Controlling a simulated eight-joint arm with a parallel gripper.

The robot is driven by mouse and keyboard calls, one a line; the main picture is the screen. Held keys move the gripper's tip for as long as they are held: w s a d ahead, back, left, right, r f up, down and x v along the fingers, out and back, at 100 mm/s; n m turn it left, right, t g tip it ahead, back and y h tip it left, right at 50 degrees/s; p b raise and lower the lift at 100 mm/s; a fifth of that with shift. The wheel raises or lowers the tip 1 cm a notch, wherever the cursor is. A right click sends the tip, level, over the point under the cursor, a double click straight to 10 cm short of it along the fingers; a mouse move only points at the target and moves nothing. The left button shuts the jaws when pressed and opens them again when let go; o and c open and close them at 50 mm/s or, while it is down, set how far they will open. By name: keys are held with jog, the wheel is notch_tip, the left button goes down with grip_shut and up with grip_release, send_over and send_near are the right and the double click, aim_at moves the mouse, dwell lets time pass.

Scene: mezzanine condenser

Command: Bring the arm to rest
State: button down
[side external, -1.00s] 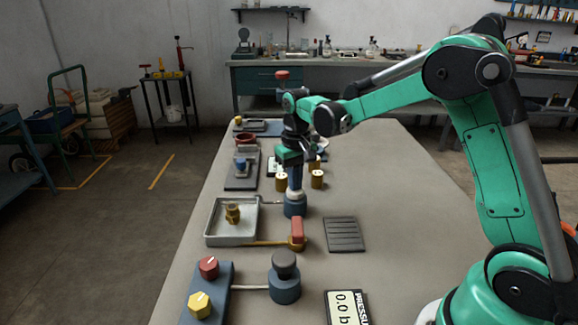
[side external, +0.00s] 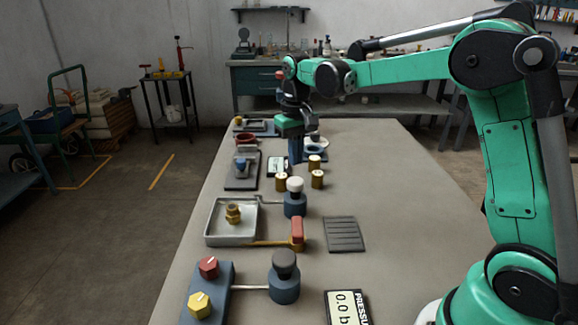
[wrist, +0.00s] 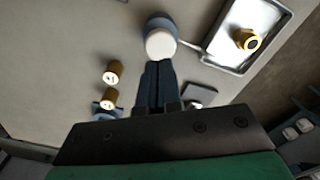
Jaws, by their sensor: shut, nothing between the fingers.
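My gripper (side external: 295,160) hangs over the far half of the table (side external: 390,190), pointing down. In the wrist view the fingers of my gripper (wrist: 157,68) are together with nothing between them. A white-topped blue knob (side external: 295,198) stands on the table, nearer the camera than my gripper in the side view. It also shows in the wrist view (wrist: 161,42), just beyond the fingertips. My gripper appears apart from it and above the table.
Brass cylinders (side external: 317,179) stand beside my gripper. A metal tray (side external: 212,222) holds a brass fitting (side external: 233,213). A red-handled lever (side external: 297,230), a dark-topped knob (side external: 285,275) and a panel with red and yellow knobs (side external: 208,267) are nearer. The table's right side is largely clear.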

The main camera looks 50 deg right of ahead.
jog(key=shift+r, duration=0.1)
dwell(0.4)
jog(key=s+a+n+t, duration=0.1)
jog(key=s+a+t, duration=0.2)
jog(key=s, duration=0.3)
jog(key=s+a+r+n+t, duration=0.1)
jog(key=s+a+n+t, duration=0.1)
jog(key=s+a+t, duration=0.2)
jog(key=shift+s+a, duration=0.4)
jog(key=shift+s, duration=0.85)
jog(key=c, duration=1.5)
grip_release()
